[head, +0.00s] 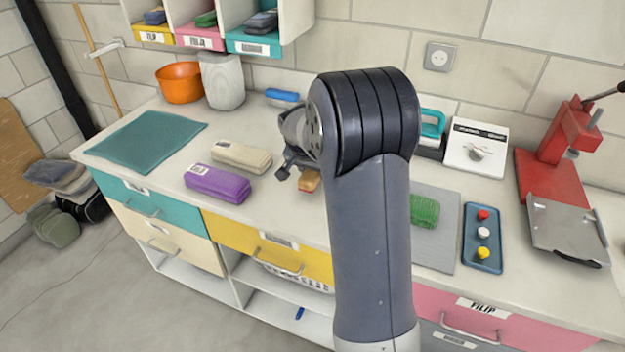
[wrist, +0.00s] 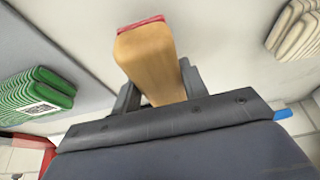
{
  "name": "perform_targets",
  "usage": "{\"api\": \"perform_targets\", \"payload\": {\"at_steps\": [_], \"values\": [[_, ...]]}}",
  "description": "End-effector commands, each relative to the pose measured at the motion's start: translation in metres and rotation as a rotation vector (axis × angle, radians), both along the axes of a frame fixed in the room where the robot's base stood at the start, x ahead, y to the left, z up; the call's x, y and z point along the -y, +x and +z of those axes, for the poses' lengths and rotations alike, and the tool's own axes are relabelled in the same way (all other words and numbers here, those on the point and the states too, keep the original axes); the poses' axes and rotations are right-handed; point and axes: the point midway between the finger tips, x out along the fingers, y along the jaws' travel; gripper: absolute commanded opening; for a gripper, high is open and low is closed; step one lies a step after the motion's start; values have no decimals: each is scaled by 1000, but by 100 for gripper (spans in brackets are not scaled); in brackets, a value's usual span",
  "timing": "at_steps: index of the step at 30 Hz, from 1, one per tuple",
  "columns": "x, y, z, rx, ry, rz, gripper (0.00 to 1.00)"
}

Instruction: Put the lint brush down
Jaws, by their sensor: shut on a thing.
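The lint brush shows in the wrist view as a tan wooden block (wrist: 150,62) with a red strip along its far edge. My gripper (wrist: 158,90) is shut on it, one finger on each side. In the head view my gripper (head: 295,165) is over the middle of the white counter, partly hidden by my arm. A small part of the lint brush (head: 309,181) shows below it, close to the counter. I cannot tell whether the brush touches the surface.
A beige folded cloth (head: 241,155) and a purple one (head: 217,184) lie left of my gripper. A green cloth (head: 424,211) lies on a grey mat (head: 440,255) to the right. A blue tray (head: 468,250) holds small coloured pieces. A teal mat (head: 145,140) lies bare at left.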

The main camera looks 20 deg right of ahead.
Motion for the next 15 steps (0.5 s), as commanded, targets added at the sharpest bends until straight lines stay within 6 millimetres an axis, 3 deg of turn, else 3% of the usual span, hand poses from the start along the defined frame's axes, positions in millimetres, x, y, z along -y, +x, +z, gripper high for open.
{"api": "perform_targets", "payload": {"at_steps": [6, 15], "values": [[0, -1, -28, -2, 0, 1, 23], [0, 0, -32, 0, 0, 0, 23]]}}
